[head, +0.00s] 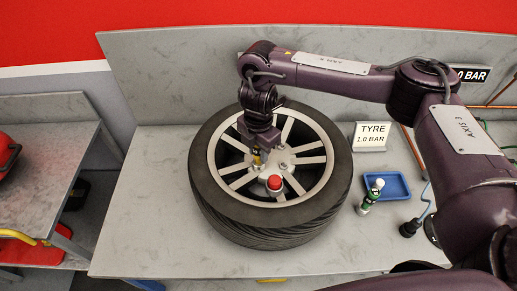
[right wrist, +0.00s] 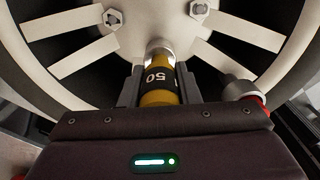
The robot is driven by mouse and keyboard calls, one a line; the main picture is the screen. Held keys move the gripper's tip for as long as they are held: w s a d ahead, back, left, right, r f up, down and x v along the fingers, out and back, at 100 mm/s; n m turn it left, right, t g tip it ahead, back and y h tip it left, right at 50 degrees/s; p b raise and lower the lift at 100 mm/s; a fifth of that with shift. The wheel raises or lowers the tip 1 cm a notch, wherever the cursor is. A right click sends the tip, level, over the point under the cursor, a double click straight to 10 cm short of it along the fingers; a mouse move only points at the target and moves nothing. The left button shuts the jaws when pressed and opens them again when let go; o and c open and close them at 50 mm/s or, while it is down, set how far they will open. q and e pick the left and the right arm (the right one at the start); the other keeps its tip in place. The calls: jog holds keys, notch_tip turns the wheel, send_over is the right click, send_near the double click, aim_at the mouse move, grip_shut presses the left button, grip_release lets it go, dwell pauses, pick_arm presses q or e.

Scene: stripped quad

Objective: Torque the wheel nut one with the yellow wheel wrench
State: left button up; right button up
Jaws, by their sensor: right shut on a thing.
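The wheel (head: 270,173), a black tyre on a silver spoked rim, lies flat on the grey bench. My right gripper (head: 258,152) is over the hub area, pointing down. In the right wrist view it is shut on the yellow wheel wrench (right wrist: 157,97), which has a black band marked 50. The wrench's silver end (right wrist: 160,53) is at the rim face; whatever is under it is hidden. Two wheel nuts show in the right wrist view, one at the upper left (right wrist: 113,18) and one at the upper right (right wrist: 200,9). My left gripper is not in view.
A red-capped tool (head: 274,184) stands on the wheel close to my gripper. To the right are a "TYRE 1.0 BAR" sign (head: 372,137), a blue tray (head: 387,186) and a green bottle (head: 371,196). The bench left of the tyre is clear.

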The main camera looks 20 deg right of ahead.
jog(key=shift+r+m+p, duration=0.15)
jog(key=shift+m+p, duration=0.35)
jog(key=shift+m, duration=0.6)
jog(key=shift+f+n, duration=0.2)
jog(key=shift+n, duration=0.3)
jog(key=n, duration=0.8)
jog(key=shift+r, duration=0.1)
